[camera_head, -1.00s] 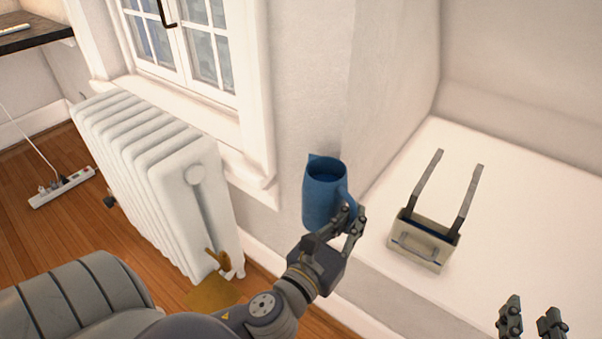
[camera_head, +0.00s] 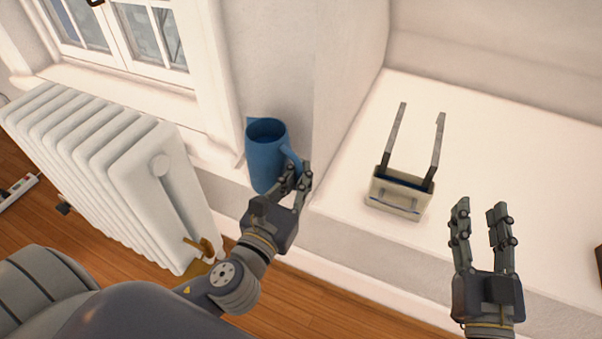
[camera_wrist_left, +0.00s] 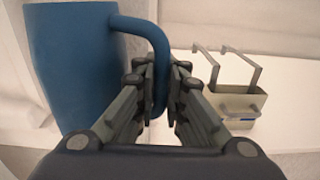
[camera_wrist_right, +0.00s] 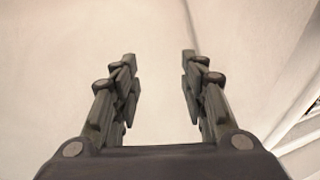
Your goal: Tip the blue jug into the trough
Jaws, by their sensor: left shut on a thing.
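The blue jug (camera_head: 264,160) is upright, held up in front of the wall corner beside the window. My left gripper (camera_head: 296,177) is shut on its handle, which also shows between the fingers in the left wrist view (camera_wrist_left: 158,62). The trough (camera_head: 398,194) is a small beige box with two grey upright arms, standing on the white ledge to the right of the jug. It also shows at the right of the left wrist view (camera_wrist_left: 238,102). My right gripper (camera_head: 483,227) is open and empty, right of the trough and nearer to me. The jug's contents cannot be made out.
A white radiator (camera_head: 95,170) stands at the left under the window (camera_head: 125,35). The white ledge (camera_head: 490,150) is clear around the trough. A dark brown object (camera_head: 598,268) shows at the right edge. A power strip (camera_head: 18,190) lies on the wooden floor at the far left.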

